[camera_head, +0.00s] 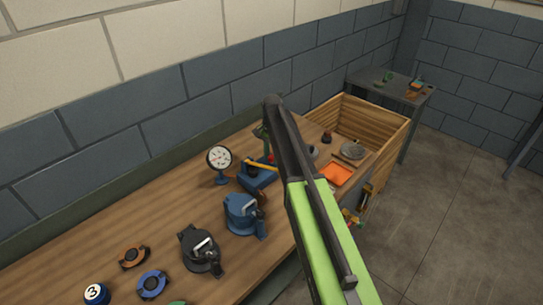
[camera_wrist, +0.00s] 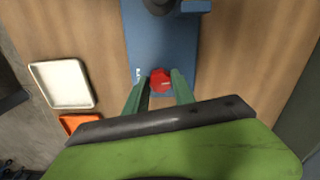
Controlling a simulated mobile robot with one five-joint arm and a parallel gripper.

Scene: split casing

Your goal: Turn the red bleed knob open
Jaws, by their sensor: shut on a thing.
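The red bleed knob (camera_wrist: 160,80) sits at the near end of a blue base (camera_wrist: 160,45) in the wrist view. My gripper (camera_wrist: 160,85) has its green fingers on either side of the knob and is shut on it. In the head view the blue base (camera_head: 256,178) stands on the bench beside a dial gauge (camera_head: 219,158) on a blue stand. My dark and green arm hides part of that area, and the knob cannot be clearly made out there.
Blue (camera_head: 241,214) and black (camera_head: 201,250) casings stand nearer on the bench (camera_head: 150,215). An orange tray (camera_head: 337,174) and a white tray (camera_wrist: 62,84) lie close by. A wooden crate (camera_head: 392,122) is at the far end. Bare wood flanks the base.

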